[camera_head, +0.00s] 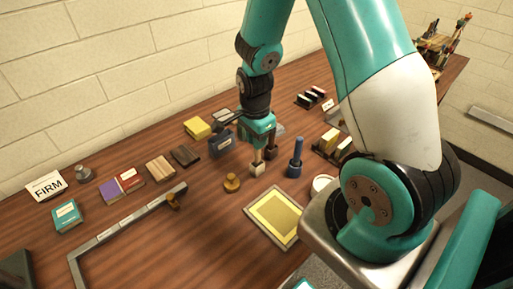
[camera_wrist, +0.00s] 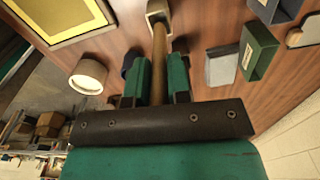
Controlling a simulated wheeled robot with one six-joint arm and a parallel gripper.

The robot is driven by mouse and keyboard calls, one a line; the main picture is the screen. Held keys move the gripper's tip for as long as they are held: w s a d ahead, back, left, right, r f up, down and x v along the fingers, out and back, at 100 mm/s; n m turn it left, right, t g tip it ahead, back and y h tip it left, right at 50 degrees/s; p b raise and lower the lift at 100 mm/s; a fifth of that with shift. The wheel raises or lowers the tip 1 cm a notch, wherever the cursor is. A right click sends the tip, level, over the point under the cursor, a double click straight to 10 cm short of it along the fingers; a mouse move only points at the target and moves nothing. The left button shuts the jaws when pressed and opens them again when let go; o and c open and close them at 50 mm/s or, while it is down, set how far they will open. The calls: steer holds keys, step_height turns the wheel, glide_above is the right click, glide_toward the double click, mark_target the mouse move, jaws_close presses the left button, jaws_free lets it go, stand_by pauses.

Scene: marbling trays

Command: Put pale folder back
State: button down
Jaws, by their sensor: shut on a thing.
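My gripper (camera_head: 264,156) points down over the middle of the table. In the wrist view its teal fingers (camera_wrist: 160,80) are shut on a slim tan rod, which appears to be the pale folder (camera_wrist: 159,52). The rod's far end meets a small pale block (camera_wrist: 157,8) at the top edge of that view. The pale block (camera_head: 257,170) shows in the head view just below the fingers. I cannot tell whether the rod's end is inside the block or only above it. The fingers hide part of the rod.
A blue upright tool in a blue stand (camera_head: 295,168) is close right of my gripper. A brass weight (camera_head: 232,183) and a yellow-filled tray (camera_head: 250,207) lie nearer. A dark blue box (camera_head: 221,143) stands left. A white round cup (camera_wrist: 88,76) shows in the wrist view.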

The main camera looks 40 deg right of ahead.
mark_target(257, 162)
steer(key=shift+f, duration=2.05)
steer(key=shift+f, duration=0.1)
steer(key=c, duration=1.1)
jaws_free()
steer(key=shift+o, duration=0.2)
steer(key=r, duration=0.6)
steer(key=r+b, duration=0.1)
steer(key=r, duration=0.5)
steer(key=shift+a, duration=0.2)
steer(key=s+a+r+n+y, duration=0.2)
steer(key=s+a+r+n, duration=0.4)
steer(key=n, duration=0.7)
steer(key=s+a+r+n+y, duration=0.2)
steer(key=s+a+r+n, duration=0.5)
steer(key=s+a+n, duration=0.3)
steer(key=a+n, duration=0.2)
steer(key=a, duration=0.2)
steer(key=shift+s+n+y, duration=0.2)
steer(key=shift+n+y, duration=0.1)
steer(key=shift+n, duration=0.1)
